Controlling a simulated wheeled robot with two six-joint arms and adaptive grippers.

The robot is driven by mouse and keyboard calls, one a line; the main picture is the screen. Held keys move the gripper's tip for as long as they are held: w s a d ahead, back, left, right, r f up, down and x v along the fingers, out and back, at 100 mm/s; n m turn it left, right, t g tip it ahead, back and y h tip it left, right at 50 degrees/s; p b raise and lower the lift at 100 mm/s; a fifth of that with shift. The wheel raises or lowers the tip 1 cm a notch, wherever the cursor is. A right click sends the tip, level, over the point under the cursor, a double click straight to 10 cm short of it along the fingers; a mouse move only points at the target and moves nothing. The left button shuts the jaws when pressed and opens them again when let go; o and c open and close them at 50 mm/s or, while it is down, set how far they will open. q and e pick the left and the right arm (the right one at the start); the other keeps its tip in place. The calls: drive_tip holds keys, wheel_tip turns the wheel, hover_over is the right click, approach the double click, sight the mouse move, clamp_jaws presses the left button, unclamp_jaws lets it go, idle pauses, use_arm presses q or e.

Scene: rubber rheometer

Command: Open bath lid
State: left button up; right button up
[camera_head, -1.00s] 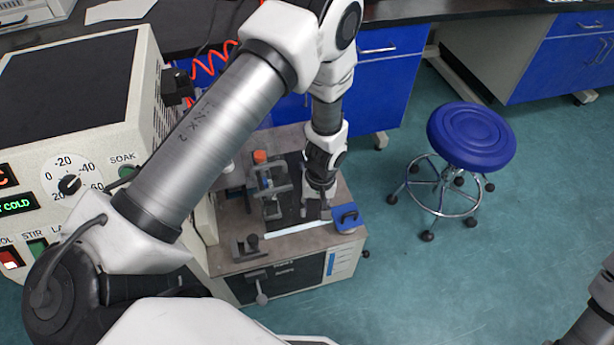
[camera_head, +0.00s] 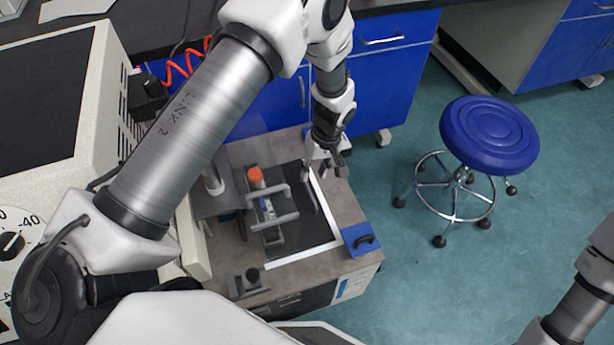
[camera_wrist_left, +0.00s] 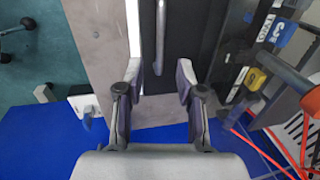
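The bath lid (camera_head: 323,228) is a dark flat panel in the top of the bench unit, edged by a white strip, and it looks closed. A thin grey handle (camera_head: 310,193) stands along it; the left wrist view shows the handle (camera_wrist_left: 161,38) as a long metal bar. My left gripper (camera_head: 322,172) is at the far end of the lid, above the handle's far end. In the left wrist view, the left gripper (camera_wrist_left: 160,78) is open, with the bar's end between its fingertips in the picture; contact cannot be told. My right gripper is out of view.
A clamp-like fixture with an orange cap (camera_head: 256,176) stands left of the handle. A blue stool (camera_head: 489,133) stands right on open floor. Blue cabinets (camera_head: 380,85) are behind.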

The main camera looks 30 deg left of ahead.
sight(309, 189)
use_arm(q)
drive_tip(key=f, duration=0.4)
drive_tip(key=s+f, duration=0.1)
drive_tip(key=shift+a+f+b, duration=0.35)
drive_tip(key=shift+f, duration=0.05)
clamp_jaws()
